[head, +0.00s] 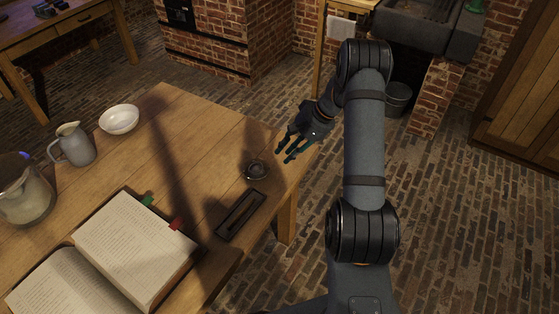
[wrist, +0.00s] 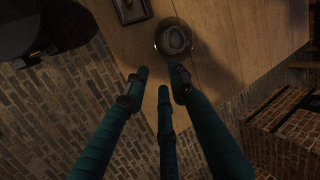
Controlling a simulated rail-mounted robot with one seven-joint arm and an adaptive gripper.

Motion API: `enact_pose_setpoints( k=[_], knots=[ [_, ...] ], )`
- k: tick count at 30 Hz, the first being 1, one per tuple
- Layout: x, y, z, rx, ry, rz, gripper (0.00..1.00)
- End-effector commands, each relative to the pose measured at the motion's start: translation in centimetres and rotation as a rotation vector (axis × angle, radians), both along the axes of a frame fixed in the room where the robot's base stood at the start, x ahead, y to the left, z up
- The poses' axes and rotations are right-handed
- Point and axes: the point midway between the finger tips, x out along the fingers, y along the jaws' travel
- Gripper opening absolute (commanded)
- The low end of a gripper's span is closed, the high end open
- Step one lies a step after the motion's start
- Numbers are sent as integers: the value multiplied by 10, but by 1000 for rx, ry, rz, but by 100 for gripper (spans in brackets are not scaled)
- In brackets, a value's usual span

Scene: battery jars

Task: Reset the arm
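My gripper (head: 287,153) is over the right edge of the wooden table (head: 180,115), with its dark green fingers pointing down and to the left. In the wrist view the three fingers of my gripper (wrist: 159,82) stand apart with nothing between them. The fingertips are close to a small dark round dish (head: 256,171) but apart from it in the picture. The dish (wrist: 173,38) also shows just beyond the fingertips in the wrist view.
A dark narrow tray (head: 241,214) lies near the table's front edge. The brick floor (head: 460,220) at right is clear.

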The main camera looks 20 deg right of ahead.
Motion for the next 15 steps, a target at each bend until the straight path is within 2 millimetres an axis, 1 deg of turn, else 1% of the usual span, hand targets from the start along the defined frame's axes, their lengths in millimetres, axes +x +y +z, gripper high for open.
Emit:
enact_pose_setpoints(
  k=[3,6,15],
  knots=[
    [-3,-5,9,0,0,-1,25],
    [-4,-7,13,-1,1,-1,25],
    [-4,-7,13,-1,1,-1,25]
  ],
)
